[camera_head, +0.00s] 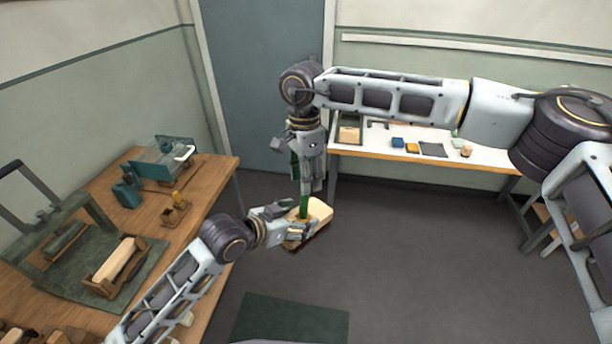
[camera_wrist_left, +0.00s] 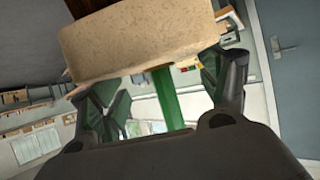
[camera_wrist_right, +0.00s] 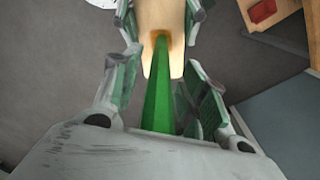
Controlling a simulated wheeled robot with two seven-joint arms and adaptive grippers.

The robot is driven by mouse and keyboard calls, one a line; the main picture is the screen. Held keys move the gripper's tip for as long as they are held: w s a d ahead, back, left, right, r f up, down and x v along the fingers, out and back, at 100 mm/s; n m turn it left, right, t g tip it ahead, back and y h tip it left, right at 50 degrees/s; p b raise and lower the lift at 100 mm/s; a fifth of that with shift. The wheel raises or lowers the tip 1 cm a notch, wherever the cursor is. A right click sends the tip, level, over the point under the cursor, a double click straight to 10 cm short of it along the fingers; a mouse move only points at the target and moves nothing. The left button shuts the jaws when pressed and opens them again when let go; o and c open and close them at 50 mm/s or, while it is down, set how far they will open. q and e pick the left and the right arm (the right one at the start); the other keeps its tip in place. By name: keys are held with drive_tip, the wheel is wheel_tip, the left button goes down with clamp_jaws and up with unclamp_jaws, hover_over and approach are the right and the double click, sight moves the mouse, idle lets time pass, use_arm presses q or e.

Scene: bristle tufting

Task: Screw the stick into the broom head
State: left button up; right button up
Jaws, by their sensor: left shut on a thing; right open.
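The broom head (camera_head: 319,212) is a pale wooden block with dark bristles beneath, held off the floor between the two tables. My left gripper (camera_head: 287,221) is shut on it, its fingers on either side of the block. The block also shows in the left wrist view (camera_wrist_left: 140,45). The green stick (camera_head: 304,206) stands roughly upright above the block. In the right wrist view its lower end (camera_wrist_right: 160,70) meets an orange-brown hole in the block; how deep it sits I cannot tell. My right gripper (camera_head: 312,182) is open, its fingers apart around the stick from above.
A wooden table (camera_head: 215,183) at the left carries a green mat, a wooden cradle with a pale block, and teal fixtures. A white-topped table (camera_head: 376,150) at the back holds small coloured items.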

drive_tip(key=shift+w+a+r, duration=0.1)
drive_tip(key=shift+w+r, duration=0.05)
drive_tip(key=shift+r, duration=2.85)
drive_tip(key=shift+w+a+r, duration=0.1)
drive_tip(key=shift+w+r, duration=0.05)
drive_tip(key=shift+r, duration=2.85)
drive_tip(key=shift+w+f, duration=0.1)
